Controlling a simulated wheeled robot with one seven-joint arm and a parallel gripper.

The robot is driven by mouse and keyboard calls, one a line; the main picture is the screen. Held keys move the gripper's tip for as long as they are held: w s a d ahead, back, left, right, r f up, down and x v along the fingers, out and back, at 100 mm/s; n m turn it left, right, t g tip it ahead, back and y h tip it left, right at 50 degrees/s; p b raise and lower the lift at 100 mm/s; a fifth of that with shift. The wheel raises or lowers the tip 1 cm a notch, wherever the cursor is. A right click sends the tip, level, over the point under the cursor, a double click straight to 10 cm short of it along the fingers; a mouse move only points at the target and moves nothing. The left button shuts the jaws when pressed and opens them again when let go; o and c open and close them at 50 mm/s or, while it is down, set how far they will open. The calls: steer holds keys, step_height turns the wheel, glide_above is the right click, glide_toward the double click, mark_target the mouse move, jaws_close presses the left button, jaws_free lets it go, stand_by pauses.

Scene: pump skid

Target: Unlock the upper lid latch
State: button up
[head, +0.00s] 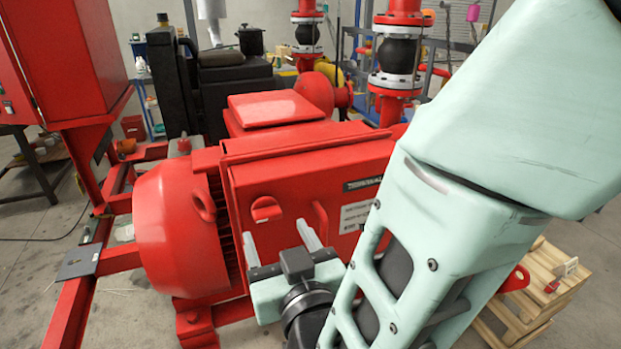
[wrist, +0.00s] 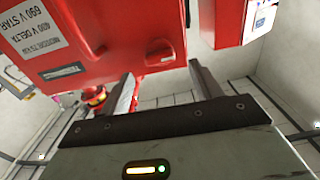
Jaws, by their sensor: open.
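The red terminal box (head: 330,180) sits on the side of a red motor (head: 180,220). A round red latch (head: 265,210) is on the left part of its lid; a raised red latch piece also shows in the wrist view (wrist: 160,57), near the lid's edge. A red bar-like piece (head: 320,217) stands on the lid to the right of the round latch. My gripper (head: 279,238) is open and empty, its two fingers pointing at the lid below the latch. In the wrist view the fingers (wrist: 163,82) are spread, with the latch just beyond the gap. Contact is not visible.
Red pipes with black joints (head: 395,55) stand behind the motor. A red cabinet (head: 65,60) is at the left. A wooden pallet (head: 525,305) lies at lower right. My arm covers the right side. Open floor shows at lower left.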

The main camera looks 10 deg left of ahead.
mark_target(270, 219)
steer(key=shift+p+x, duration=0.5)
steer(key=shift+x, duration=1.55)
steer(key=shift+c, duration=0.3)
steer(key=c, duration=0.9)
